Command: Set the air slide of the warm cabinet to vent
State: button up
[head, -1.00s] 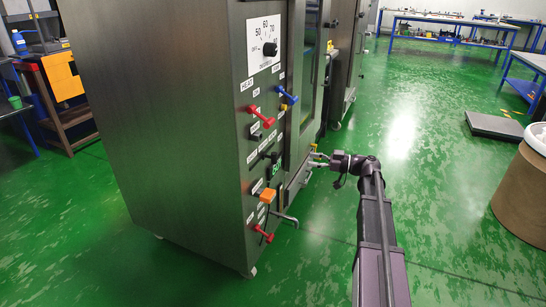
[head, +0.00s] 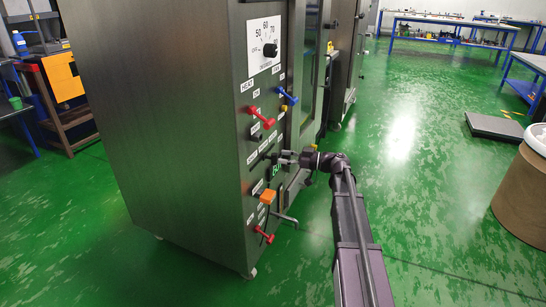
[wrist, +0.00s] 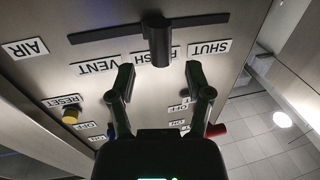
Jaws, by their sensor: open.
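The warm cabinet (head: 170,120) is a tall dark metal box with a control panel on its right-hand face. In the wrist view, which shows the labels upside down, the air slide's dark knob (wrist: 157,42) stands in a dark slot (wrist: 100,33). The knob is at the middle label, FRESH, partly hidden behind it. The VENT label (wrist: 99,66) is to its left and the SHUT label (wrist: 210,48) to its right. My gripper (wrist: 158,76) is open and empty, its fingertips apart on either side of the knob's line, just below it in the picture. In the head view my gripper (head: 283,157) is close to the panel.
A red lever (head: 262,117), a blue lever (head: 288,96), an orange knob (head: 267,196) and a lower red handle (head: 264,235) stick out nearby. A yellow RESET button (wrist: 70,115) is left of the fingers. Open green floor (head: 420,200) lies right of my arm.

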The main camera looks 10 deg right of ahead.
aim_at(274, 154)
jog(key=shift+x, duration=1.8)
grip_shut()
